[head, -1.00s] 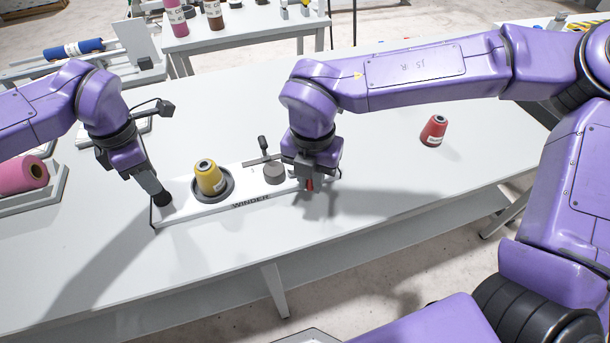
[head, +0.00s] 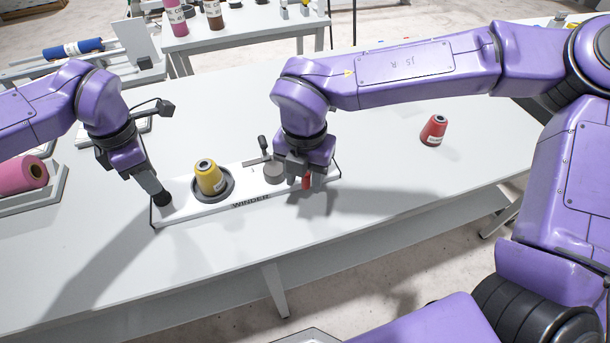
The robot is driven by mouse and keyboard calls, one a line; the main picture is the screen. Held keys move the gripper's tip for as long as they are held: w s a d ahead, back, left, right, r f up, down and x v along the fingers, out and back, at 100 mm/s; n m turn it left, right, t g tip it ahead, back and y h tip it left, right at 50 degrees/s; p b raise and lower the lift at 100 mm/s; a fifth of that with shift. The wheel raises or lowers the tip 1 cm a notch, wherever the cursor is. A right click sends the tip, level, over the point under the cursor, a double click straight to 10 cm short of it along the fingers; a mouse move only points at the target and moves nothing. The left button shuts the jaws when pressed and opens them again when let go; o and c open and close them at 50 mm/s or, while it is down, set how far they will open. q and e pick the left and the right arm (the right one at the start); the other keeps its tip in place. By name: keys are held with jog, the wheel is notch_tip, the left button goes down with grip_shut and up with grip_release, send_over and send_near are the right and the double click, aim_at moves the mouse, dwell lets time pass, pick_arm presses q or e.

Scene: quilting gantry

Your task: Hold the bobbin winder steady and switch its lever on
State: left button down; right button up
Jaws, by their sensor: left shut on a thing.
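The bobbin winder (head: 202,208) is a long white base marked WINDER on the table. It carries a yellow thread cone (head: 208,178) on a dark round dish, a grey round part (head: 274,173) and a small dark upright post (head: 263,146). My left gripper (head: 161,197) is shut on the dark knob at the winder's left end. A red lever (head: 307,181) shows near the winder's right end. My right gripper (head: 306,178) is over that end, its grey fingers apart on either side of the red lever. Whether they touch it cannot be told.
A red thread cone (head: 433,130) stands on the table to the right. A pink roll (head: 24,173) lies in a holder at the left edge. The table front is clear.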

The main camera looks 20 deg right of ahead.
pick_arm(q)
jog(key=shift+s+f, duration=0.1)
jog(key=shift+f, duration=0.15)
pick_arm(e)
notch_tip(320, 180, up, 12)
jog(key=shift+s, duration=0.2)
pick_arm(q)
jog(key=c, duration=0.7)
grip_release()
jog(key=shift+c, duration=0.2)
jog(key=shift+w+r, duration=0.1)
jog(key=shift+w, duration=0.15)
pick_arm(e)
jog(key=shift+w, duration=0.2)
